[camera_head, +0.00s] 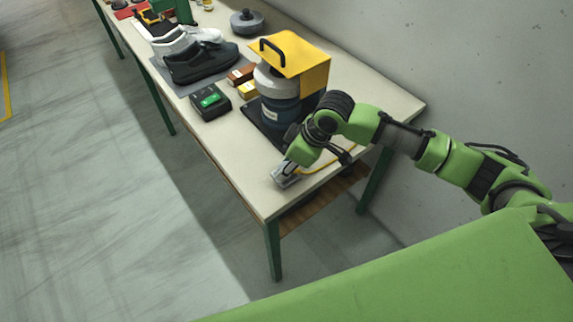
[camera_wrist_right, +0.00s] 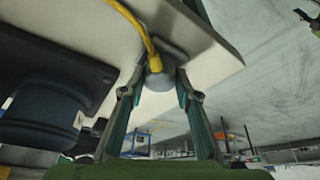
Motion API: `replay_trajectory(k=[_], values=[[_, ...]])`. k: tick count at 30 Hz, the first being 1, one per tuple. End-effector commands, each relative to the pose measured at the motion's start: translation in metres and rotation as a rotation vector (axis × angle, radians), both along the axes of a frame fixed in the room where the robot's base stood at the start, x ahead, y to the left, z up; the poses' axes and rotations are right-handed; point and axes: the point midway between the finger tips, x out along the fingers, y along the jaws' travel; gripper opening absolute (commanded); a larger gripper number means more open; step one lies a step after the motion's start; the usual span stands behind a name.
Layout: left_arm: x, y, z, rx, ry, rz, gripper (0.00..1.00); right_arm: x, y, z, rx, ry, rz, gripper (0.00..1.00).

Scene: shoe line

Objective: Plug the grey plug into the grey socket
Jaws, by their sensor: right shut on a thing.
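My right gripper (camera_head: 287,172) is low at the near corner of the workbench. In the right wrist view its two fingers (camera_wrist_right: 158,88) are closed on the rounded grey plug (camera_wrist_right: 157,80), which has a yellow cable (camera_wrist_right: 144,35) running from it. The plug is close to the table surface near its edge. In the head view the yellow cable (camera_head: 325,164) lies along the tabletop to the right of the gripper. The gripper largely hides the plug there. I cannot make out the grey socket clearly in either view. My left gripper is not in view.
A blue-grey canister (camera_head: 277,108) with a yellow cover (camera_head: 298,54) stands on a dark base behind the gripper. The near left tabletop (camera_head: 232,158) is clear.

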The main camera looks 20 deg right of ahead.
Motion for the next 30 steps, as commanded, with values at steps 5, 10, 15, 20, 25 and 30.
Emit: replay_trajectory(k=[5, 10, 15, 20, 25, 30], values=[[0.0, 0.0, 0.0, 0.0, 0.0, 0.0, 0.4, 0.0, 0.0, 0.0, -0.001, 0.001, 0.0, 0.37], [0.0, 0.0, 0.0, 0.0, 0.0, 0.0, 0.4, 0.0, 0.0, 0.0, -0.001, 0.001, 0.0, 0.49], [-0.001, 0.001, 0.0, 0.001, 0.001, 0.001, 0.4, 0.0, 0.0, 0.0, -0.001, 0.001, 0.0, 0.49], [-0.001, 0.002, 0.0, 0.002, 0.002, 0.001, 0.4, -0.001, -0.003, 0.008, 0.0, -0.001, 0.0, 0.49], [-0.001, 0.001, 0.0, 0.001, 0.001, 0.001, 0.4, -0.008, -0.012, 0.035, -0.002, -0.004, -0.001, 0.49], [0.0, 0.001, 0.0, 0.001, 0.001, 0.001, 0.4, -0.018, -0.023, 0.07, -0.002, -0.004, -0.001, 0.49]])
